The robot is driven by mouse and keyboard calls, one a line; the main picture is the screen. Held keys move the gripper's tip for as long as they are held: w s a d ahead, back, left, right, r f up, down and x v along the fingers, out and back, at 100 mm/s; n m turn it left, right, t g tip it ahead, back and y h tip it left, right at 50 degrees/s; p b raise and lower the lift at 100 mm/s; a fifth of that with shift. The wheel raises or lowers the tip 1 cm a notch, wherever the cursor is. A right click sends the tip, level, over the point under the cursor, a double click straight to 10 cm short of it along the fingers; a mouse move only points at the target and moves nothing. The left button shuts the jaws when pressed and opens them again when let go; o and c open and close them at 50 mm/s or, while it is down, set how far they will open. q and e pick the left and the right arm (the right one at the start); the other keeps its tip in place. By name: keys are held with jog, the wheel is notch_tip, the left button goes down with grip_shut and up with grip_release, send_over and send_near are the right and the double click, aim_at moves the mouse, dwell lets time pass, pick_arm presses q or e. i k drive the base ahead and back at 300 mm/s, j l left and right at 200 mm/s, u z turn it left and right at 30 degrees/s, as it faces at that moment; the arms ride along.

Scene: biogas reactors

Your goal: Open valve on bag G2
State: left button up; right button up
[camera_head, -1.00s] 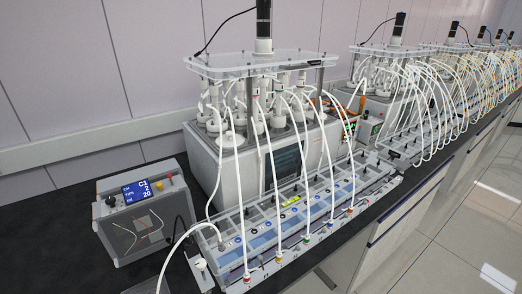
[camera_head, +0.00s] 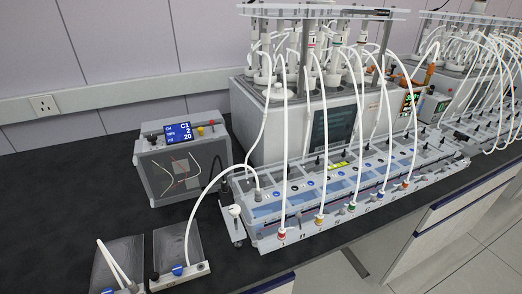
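Two flat, clear grey bags lie on the black bench at the lower left: a left bag (camera_head: 125,250) and a right bag (camera_head: 180,242). The right bag has a pale fitting bar along its front edge with a blue valve (camera_head: 177,270) on it. A white tube arches from this bar up to the tray unit. The left bag has a similar bar, partly cut off by the picture's bottom edge, with a blue part (camera_head: 108,291). No readable label tells which bag is G2, and the valve positions are too small to tell. Neither gripper is in view.
A grey control box (camera_head: 182,168) with a blue display stands behind the bags. A long tray unit (camera_head: 345,215) with white tubes and coloured connectors stands to the right, before a reactor (camera_head: 250,125). The bench (camera_head: 50,205) left of the box is clear.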

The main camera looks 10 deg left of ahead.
aim_at(178, 269)
jog(key=k+u, duration=0.1)
jog(key=u, duration=1.05)
jog(key=l+u, duration=0.25)
jog(key=l, duration=0.3)
jog(key=k, duration=0.05)
